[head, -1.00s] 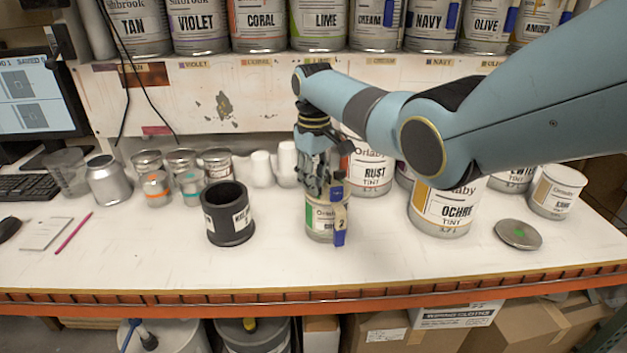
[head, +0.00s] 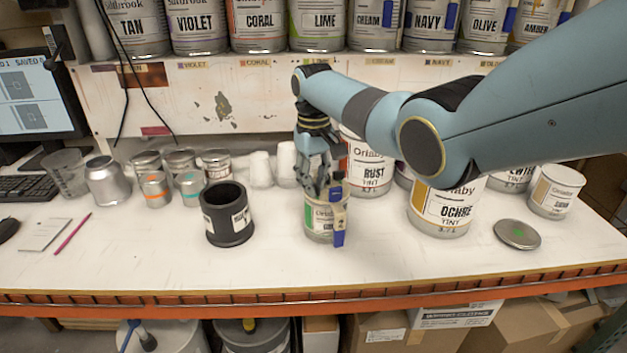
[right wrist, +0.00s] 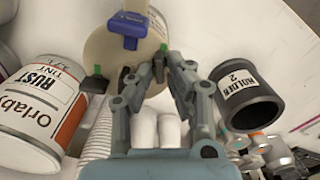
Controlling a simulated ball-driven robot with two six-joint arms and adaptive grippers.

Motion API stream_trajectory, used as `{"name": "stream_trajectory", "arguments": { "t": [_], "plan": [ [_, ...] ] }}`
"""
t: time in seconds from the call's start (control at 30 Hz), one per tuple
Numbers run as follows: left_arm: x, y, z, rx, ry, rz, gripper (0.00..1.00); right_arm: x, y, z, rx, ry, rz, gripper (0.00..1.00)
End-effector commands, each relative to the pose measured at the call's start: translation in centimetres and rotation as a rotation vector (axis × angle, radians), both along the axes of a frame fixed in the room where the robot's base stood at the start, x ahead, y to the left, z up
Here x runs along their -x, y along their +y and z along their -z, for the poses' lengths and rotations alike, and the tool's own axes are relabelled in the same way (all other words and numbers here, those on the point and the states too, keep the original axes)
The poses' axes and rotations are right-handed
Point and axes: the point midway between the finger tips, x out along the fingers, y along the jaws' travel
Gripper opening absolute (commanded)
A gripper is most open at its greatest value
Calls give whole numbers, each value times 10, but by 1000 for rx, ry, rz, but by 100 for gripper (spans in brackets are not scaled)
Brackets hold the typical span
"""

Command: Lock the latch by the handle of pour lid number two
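A small can (head: 319,217) with a green-striped label stands upright near the front middle of the bench. It wears a beige pour lid (right wrist: 108,47) with a blue handle (right wrist: 129,28); a tag with a 2 hangs at its front in the head view. Small green latch parts show at the lid's rim in the right wrist view. My right gripper (right wrist: 164,66) points down at the rear rim of this lid, its fingertips close together beside a dark latch part (right wrist: 159,64). I cannot tell whether they grip it. My left gripper is not in view.
The black holder (head: 228,216) stands left of the can. A loose lid (head: 517,234) lies at the right. The bench front is clear.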

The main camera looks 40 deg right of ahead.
Motion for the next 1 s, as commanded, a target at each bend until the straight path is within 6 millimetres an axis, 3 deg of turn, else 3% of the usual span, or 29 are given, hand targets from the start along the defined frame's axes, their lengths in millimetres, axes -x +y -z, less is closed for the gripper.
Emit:
{"name": "stream_trajectory", "arguments": {
  "t": [0.1, 0.63, 0.77, 1.0],
  "plan": [
    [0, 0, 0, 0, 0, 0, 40, 0, 0, 0, 0, 0, 0, 32],
    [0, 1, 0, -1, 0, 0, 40, 0, 0, 0, 1, -1, -51, 32],
    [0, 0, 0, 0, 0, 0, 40, 0, 1, 0, 1, -1, -187, 32],
    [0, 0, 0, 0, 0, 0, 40, 1, 4, 0, 0, -1, -577, 32]
  ]
}}
